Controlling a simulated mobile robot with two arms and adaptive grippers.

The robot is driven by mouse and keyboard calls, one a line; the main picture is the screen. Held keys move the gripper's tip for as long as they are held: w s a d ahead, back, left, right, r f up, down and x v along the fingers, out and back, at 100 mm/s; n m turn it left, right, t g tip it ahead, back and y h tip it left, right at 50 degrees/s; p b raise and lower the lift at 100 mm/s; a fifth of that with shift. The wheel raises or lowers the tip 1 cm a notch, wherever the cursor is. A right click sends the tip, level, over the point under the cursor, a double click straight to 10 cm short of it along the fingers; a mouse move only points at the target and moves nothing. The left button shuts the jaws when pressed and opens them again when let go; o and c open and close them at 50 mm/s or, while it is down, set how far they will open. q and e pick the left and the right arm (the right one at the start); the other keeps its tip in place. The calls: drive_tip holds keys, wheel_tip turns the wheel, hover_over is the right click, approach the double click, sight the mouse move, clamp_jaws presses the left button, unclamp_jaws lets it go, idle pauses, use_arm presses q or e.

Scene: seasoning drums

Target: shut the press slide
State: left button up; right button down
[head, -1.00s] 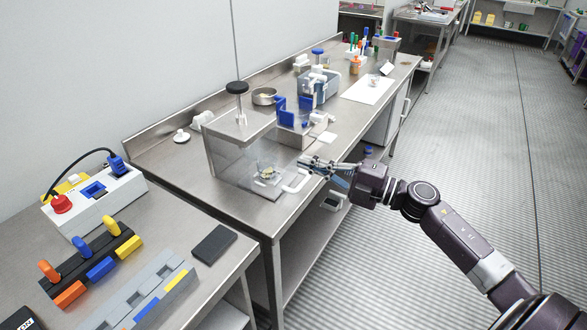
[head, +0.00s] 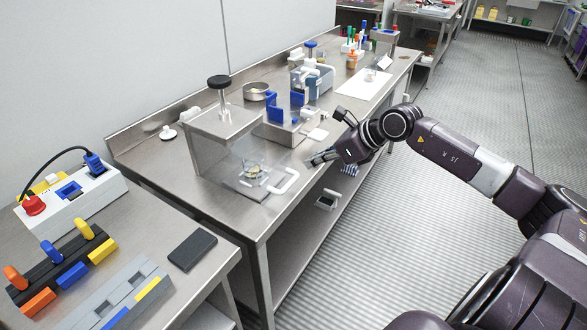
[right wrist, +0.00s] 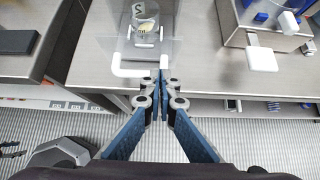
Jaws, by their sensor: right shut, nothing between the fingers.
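The press (head: 218,128) is a grey metal box with clear panels and a black knob on top. Its slide (head: 250,192) sticks out at the front, with a white handle (head: 287,182) near the bench edge. A small cup with yellowish contents (head: 253,170) stands on the slide. My right gripper (head: 312,162) is shut and empty, just to the right of the handle and apart from it in the head view. In the right wrist view the fingertips (right wrist: 160,80) meet right beside the handle (right wrist: 127,69); whether they touch cannot be told. My left gripper is not in view.
A grey block with blue uprights (head: 287,118) and a white tab (head: 317,135) stands right of the press. A round metal dish (head: 257,92) lies behind. A nearer bench holds a red-button box (head: 75,190), coloured locks and a dark pad (head: 192,251).

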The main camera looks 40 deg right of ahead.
sight(285, 173)
drive_tip(key=p+x, duration=0.1)
drive_tip(key=x, duration=0.5)
drive_tip(key=shift+w+a+p, duration=0.1)
drive_tip(key=shift+w+p, duration=0.05)
drive_tip(key=shift+p, duration=0.25)
drive_tip(key=shift+x, duration=0.85)
drive_tip(key=shift+f, duration=0.1)
